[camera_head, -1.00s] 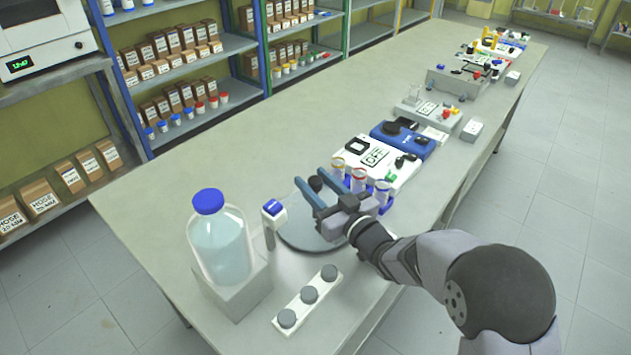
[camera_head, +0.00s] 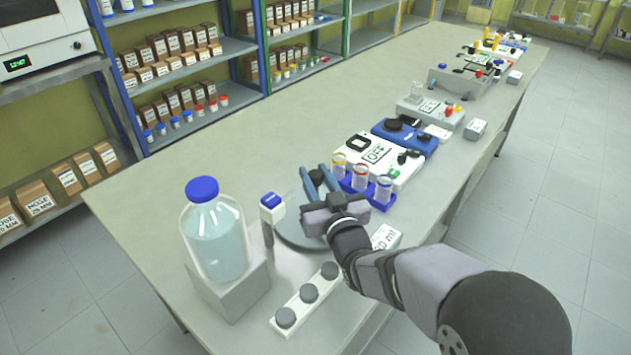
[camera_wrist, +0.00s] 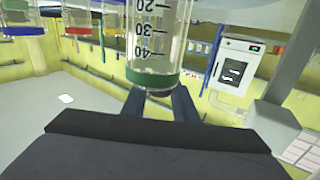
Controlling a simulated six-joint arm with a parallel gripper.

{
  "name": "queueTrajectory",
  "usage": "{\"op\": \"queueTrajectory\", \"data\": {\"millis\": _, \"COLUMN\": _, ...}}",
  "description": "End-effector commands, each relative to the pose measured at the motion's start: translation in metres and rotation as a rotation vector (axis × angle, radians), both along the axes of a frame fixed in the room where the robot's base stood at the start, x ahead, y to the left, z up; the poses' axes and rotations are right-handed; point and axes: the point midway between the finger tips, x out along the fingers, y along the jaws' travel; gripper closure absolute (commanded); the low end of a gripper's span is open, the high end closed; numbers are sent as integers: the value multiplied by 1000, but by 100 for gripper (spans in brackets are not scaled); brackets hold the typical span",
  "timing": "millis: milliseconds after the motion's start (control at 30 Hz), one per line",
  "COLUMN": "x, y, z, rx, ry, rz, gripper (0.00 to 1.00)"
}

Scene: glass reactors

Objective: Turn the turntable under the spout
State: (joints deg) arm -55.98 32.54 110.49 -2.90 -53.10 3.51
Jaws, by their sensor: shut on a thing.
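The turntable (camera_head: 288,228) is a flat grey disc on the bench, partly hidden by my gripper. A dark round knob (camera_head: 316,176) shows at its far right side. My gripper (camera_head: 316,178) has its blue fingers shut around this knob, as far as the head view shows. A white post with a blue-capped head (camera_head: 271,205), likely the spout, stands at the disc's left edge. A clear graduated vial with a green ring (camera_wrist: 155,40) fills the top of the wrist view.
A rack of vials (camera_head: 366,187) stands close right of my gripper. A blue-capped bottle (camera_head: 216,242) on a block and a white strip with grey knobs (camera_head: 307,300) stand left and in front. A white labelled block (camera_head: 386,236) is beside my wrist.

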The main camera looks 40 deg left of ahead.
Motion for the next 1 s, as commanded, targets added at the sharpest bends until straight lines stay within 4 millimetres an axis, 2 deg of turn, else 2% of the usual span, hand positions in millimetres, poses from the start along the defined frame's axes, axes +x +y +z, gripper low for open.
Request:
{"op": "queueTrajectory", "data": {"millis": 267, "x": 0, "y": 0, "z": 3, "rx": 6, "ry": 2, "rz": -3, "gripper": 100}}
{"op": "queueTrajectory", "data": {"millis": 300, "x": 0, "y": 0, "z": 3, "rx": 6, "ry": 2, "rz": -3, "gripper": 72}}
{"op": "queueTrajectory", "data": {"millis": 367, "x": 0, "y": 0, "z": 3, "rx": 5, "ry": 3, "rz": -3, "gripper": 57}}
{"op": "queueTrajectory", "data": {"millis": 400, "x": 0, "y": 0, "z": 2, "rx": 5, "ry": 3, "rz": -3, "gripper": 55}}
{"op": "queueTrajectory", "data": {"millis": 767, "x": -1, "y": -2, "z": 0, "rx": 2, "ry": 3, "rz": -2, "gripper": 55}}
{"op": "queueTrajectory", "data": {"millis": 1000, "x": -12, "y": -20, "z": 0, "rx": 2, "ry": 2, "rz": -2, "gripper": 55}}
